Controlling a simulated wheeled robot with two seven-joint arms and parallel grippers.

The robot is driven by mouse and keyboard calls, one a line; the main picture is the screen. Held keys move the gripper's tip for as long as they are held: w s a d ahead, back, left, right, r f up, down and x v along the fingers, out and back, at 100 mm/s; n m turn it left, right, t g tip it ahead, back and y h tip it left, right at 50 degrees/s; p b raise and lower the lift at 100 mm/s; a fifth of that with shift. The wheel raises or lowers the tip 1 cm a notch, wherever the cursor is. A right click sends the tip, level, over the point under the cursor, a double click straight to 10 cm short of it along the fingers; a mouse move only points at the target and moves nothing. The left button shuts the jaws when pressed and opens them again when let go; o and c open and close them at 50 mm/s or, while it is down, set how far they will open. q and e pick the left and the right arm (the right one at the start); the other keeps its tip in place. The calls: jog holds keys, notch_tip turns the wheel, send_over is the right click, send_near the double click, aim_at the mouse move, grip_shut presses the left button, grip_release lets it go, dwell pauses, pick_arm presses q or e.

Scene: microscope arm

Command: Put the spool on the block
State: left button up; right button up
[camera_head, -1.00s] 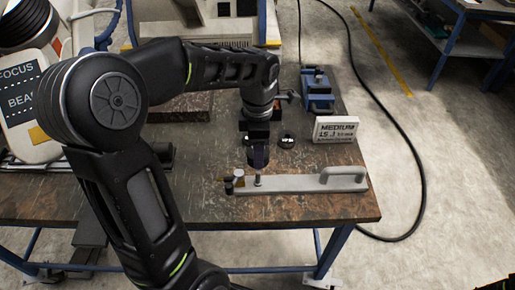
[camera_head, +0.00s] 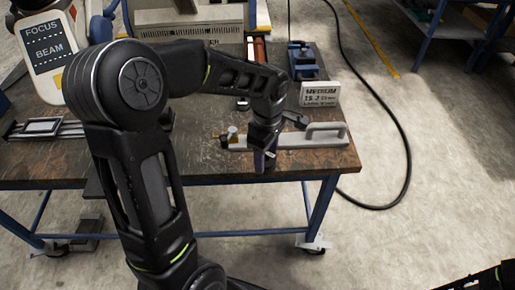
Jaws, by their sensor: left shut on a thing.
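My left gripper (camera_head: 263,163) is shut on a small dark thing, taken to be the spool, which the fingers mostly hide. The fingers point down near the table's front edge, in front of a grey bar with a handle (camera_head: 315,138). I cannot tell the height of the gripper above the table. No block can be made out clearly; my left arm covers much of the table's middle. Only a part of my right arm shows in the bottom right corner, and its gripper is out of view.
The worn brown table (camera_head: 215,172) also bears a white MEDIUM sign (camera_head: 320,94), a blue vise-like device (camera_head: 302,62) and a small dark and white part (camera_head: 243,103). A FOCUS/BEAM panel (camera_head: 48,50) stands at the left. A black cable (camera_head: 402,130) lies on the floor at right.

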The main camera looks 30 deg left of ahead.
pick_arm(q)
jog(key=w+d+f+m, duration=0.2)
jog(key=d+f+m, duration=0.3)
jog(key=m, duration=0.4)
jog(key=w+d+f+m, duration=0.2)
jog(key=d+f+m, duration=0.2)
jog(key=f+m, duration=0.4)
jog(key=shift+d+f+m, duration=0.2)
jog(key=shift+d+m, duration=0.15)
jog(key=shift+m, duration=0.45)
jog(key=shift+w, duration=0.1)
